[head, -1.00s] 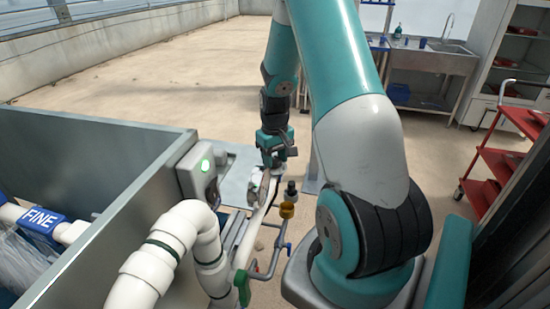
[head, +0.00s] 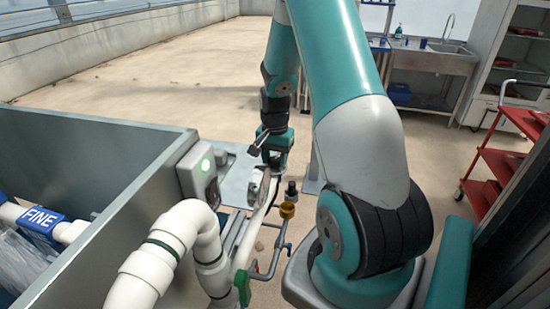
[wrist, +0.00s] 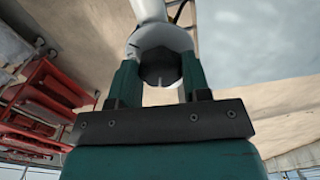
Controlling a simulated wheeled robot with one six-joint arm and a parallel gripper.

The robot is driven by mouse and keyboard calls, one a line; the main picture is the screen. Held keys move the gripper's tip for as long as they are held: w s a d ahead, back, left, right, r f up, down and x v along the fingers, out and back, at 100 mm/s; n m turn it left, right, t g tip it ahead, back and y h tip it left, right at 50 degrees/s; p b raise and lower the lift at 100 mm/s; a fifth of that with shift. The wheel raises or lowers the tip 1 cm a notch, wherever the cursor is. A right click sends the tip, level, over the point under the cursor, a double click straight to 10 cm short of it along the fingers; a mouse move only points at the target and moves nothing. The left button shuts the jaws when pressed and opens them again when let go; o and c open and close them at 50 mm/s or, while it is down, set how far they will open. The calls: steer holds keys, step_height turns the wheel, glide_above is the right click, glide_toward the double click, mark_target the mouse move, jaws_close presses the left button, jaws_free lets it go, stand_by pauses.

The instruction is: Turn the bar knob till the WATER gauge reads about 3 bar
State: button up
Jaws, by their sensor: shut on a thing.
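In the wrist view, my gripper (wrist: 160,75) has its two teal fingers closed on either side of a dark round bar knob (wrist: 158,62). A small pale mark shows on the knob's near edge. A pale round body (wrist: 165,38) sits behind the knob. In the head view, my gripper (head: 274,163) reaches down at the pipework beside the grey tank, and the knob is hidden there. A round pale part (head: 256,184) by the gripper is seen nearly edge-on. No WATER gauge face or needle can be read in either view.
A grey tank wall (head: 110,190) with a green-lit box (head: 200,175) stands left of the gripper. White pipes (head: 175,240) and a brass-coloured fitting (head: 287,210) are close by. A red cart (head: 495,165) and a sink (head: 430,60) stand farther right.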

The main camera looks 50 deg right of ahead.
mark_target(275, 160)
steer(key=shift+w+r+m, duration=0.1)
steer(key=shift+m, duration=1.2)
steer(key=o, duration=0.9)
step_height(275, 160, up, 17)
steer(key=shift+r+b, duration=0.2)
steer(key=shift+b, duration=0.85)
steer(key=shift+a, duration=0.1)
